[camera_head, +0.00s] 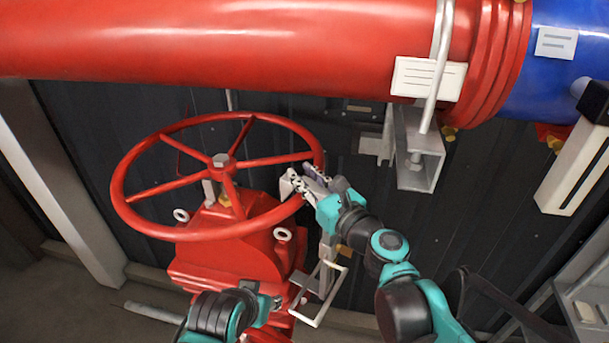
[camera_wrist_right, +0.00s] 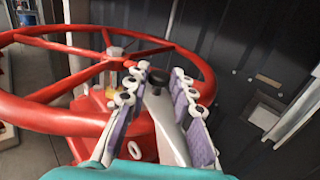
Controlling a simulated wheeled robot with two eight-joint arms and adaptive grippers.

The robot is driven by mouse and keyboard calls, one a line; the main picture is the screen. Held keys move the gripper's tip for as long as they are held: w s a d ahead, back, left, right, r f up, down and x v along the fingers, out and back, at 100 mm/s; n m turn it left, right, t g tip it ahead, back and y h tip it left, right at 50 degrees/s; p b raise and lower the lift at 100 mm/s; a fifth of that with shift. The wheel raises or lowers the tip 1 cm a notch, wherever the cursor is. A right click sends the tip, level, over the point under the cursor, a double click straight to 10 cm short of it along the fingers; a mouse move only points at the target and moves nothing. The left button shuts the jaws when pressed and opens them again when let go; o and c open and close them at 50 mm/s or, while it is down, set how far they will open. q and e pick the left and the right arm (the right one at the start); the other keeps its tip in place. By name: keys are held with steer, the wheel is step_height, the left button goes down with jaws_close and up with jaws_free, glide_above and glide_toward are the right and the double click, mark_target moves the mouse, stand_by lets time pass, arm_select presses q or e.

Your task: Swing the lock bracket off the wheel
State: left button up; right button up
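The red handwheel (camera_head: 222,229) sits tilted on a red valve body in the head view; its rim also fills the left of the right wrist view (camera_wrist_right: 60,117). My right gripper (camera_head: 305,178) is at the rim's right side. In the right wrist view its two padded fingers (camera_wrist_right: 155,85) stand apart. A grey metal piece with a black knob, apparently the lock bracket (camera_wrist_right: 166,122), lies between them, with gaps showing beside it. In the head view the fingers largely hide this piece. My left arm is low in the head view; its gripper (camera_head: 268,302) is small there and its fingers are unclear.
A large red pipe (camera_head: 200,40) runs across above the wheel. A grey steel support (camera_head: 418,155) hangs right of my right gripper. A thin metal loop (camera_head: 320,292) stands below it. Dark wall panels lie behind.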

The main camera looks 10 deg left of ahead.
mark_target(317, 190)
jaws_close()
steer(key=d+b, duration=0.1)
steer(key=d+m+t+y+b, duration=0.1)
steer(key=b, duration=0.1)
steer(key=s+d+r+m+t+y+b, duration=0.1)
steer(key=shift+r+b, duration=0.1)
steer(key=shift+b, duration=0.2)
steer(key=shift+s+d+r+m+t+y+b, duration=0.15)
steer(key=shift+d+r+m+t+b, duration=0.05)
steer(key=shift+d+m+t+b, duration=0.4)
steer(key=shift+s+d+r+m+t+y+b, duration=0.15)
steer(key=shift+d+m+t+b, duration=0.15)
steer(key=shift+t+b, duration=0.35)
steer(key=shift+s+d+r+m+t+y+b, duration=0.1)
steer(key=shift+d+r+m+t+b, duration=0.1)
steer(key=shift+d+m+t+b, duration=0.3)
